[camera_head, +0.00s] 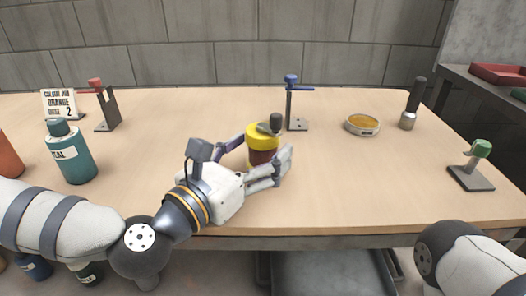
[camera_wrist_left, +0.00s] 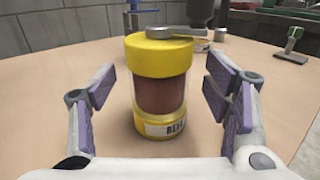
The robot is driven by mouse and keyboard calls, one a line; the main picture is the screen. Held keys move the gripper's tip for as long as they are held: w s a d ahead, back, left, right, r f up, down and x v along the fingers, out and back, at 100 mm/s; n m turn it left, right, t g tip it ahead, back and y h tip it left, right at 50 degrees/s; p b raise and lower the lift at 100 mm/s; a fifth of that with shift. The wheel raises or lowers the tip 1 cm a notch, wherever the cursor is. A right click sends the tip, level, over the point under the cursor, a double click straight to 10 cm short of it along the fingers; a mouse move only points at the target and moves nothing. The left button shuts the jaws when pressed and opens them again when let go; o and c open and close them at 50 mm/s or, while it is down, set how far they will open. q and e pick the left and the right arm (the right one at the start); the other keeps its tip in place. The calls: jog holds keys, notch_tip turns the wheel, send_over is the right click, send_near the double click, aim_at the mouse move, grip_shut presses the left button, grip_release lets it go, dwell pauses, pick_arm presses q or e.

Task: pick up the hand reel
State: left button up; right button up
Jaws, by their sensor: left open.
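The hand reel (camera_head: 262,143) stands upright on the table, a short cylinder with a yellow top, a dark red middle and a grey crank with a dark knob. In the left wrist view the reel (camera_wrist_left: 161,88) also shows a yellow base with a partly legible white label. My left gripper (camera_head: 257,156) is open, with one finger on each side of the reel. In the left wrist view, gaps show between the finger pads and the reel. My right gripper is out of view; only part of my right arm shows at the lower right.
A blue-topped clamp stand (camera_head: 296,105) stands behind the reel, with a round amber dish (camera_head: 362,125) to its right. A teal bottle (camera_head: 71,153) and a red-topped stand (camera_head: 106,106) are at left. A green-topped stand (camera_head: 472,167) is at right. The table's front right is clear.

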pick_arm(q)
jog(key=shift+x, duration=0.85)
jog(key=shift+a+f, duration=0.1)
jog(key=c, duration=1.4)
jog(key=shift+o, duration=0.2)
